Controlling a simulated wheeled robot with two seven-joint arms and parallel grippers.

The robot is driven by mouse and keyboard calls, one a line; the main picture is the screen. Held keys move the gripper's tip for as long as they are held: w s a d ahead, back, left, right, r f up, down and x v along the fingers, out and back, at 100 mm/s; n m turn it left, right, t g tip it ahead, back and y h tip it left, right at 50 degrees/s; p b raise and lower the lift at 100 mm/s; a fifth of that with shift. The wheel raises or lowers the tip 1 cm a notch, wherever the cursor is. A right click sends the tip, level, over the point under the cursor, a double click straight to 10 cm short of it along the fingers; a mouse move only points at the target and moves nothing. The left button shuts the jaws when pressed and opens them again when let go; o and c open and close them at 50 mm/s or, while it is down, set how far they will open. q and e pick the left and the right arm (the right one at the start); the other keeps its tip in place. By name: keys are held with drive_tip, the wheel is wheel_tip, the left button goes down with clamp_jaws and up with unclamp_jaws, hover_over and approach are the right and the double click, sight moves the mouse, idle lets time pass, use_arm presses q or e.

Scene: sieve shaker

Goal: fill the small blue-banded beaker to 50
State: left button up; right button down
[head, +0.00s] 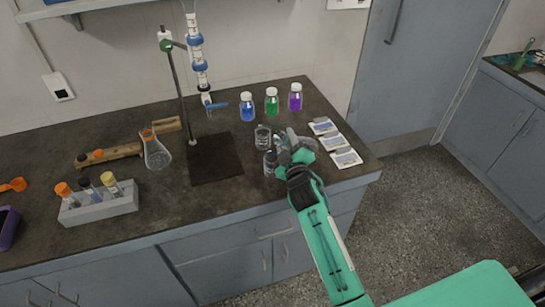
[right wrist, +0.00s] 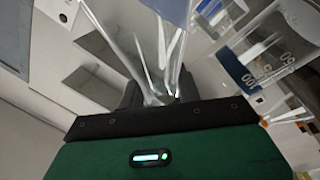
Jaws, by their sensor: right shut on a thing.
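My right gripper (head: 282,148) is at the front right of the bench and shut on a clear glass vessel, which shows between the fingers in the right wrist view (right wrist: 157,97). The gripper hides most of it in the head view. A clear glass beaker (head: 262,136) stands just left of the gripper, and another clear glass (head: 270,164) is just below it. In the right wrist view, glass with white numerals and a blue patch (right wrist: 234,70) shows at the right. I cannot tell which of the glasses it is. My left gripper is out of view.
Blue (head: 247,107), green (head: 271,102) and purple (head: 295,98) bottles stand behind the gripper. White packets (head: 335,142) lie to its right. A burette (head: 197,60) hangs over a dark mat (head: 213,160). An orange-topped flask (head: 156,153) and a tube rack (head: 100,208) stand left.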

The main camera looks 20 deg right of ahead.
drive_tip(key=shift+f+n+b, duration=0.2)
drive_tip(key=shift+n+b, duration=0.1)
drive_tip(key=shift+n, duration=0.3)
idle(1.0)
drive_tip(key=shift+r+n+y, duration=0.3)
drive_tip(key=shift+n+y, duration=0.1)
drive_tip(key=shift+n, duration=0.6)
idle(1.5)
drive_tip(key=shift+a+r+n+y+p, duration=0.1)
drive_tip(key=shift+r+n+y+p, duration=0.1)
drive_tip(key=shift+n, duration=0.55)
drive_tip(key=shift+a+r+n+y+p, duration=0.1)
drive_tip(key=shift+n+p, duration=0.1)
drive_tip(key=shift+n, duration=0.55)
idle(2.4)
